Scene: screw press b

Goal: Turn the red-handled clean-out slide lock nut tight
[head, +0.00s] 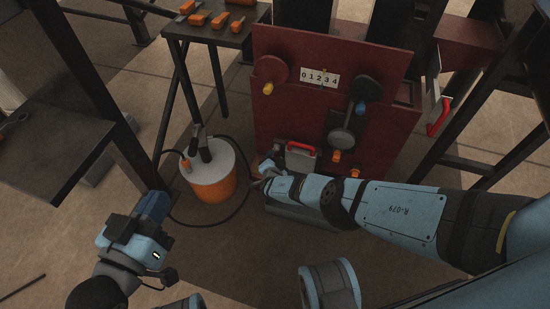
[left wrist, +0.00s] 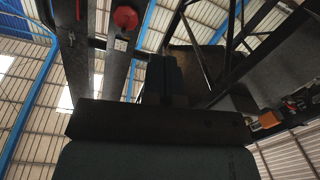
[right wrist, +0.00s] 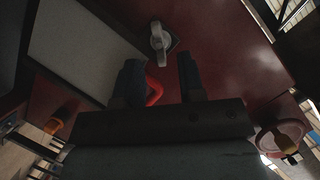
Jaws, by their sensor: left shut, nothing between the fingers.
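The clean-out slide is a grey plate (head: 295,160) with a red handle (head: 302,147), low on the dark red press panel. In the right wrist view the plate (right wrist: 75,50) and part of the handle (right wrist: 154,92) show at left. A grey winged nut (right wrist: 160,40) on a dark diamond-shaped base sits just beyond my right fingertips; I cannot make it out clearly in the head view. My right gripper (right wrist: 160,75) is open, its fingers apart and apparently empty, the left finger partly covering the handle. My left gripper (left wrist: 167,78) is shut and empty, away from the panel.
An orange-and-white bucket (head: 212,180) with a cable stands left of the press. A side table (head: 212,38) bears several orange-handled items. A dark bench (head: 50,150) stands at left. Another red handle (head: 438,118) is at right. Bare floor lies in front.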

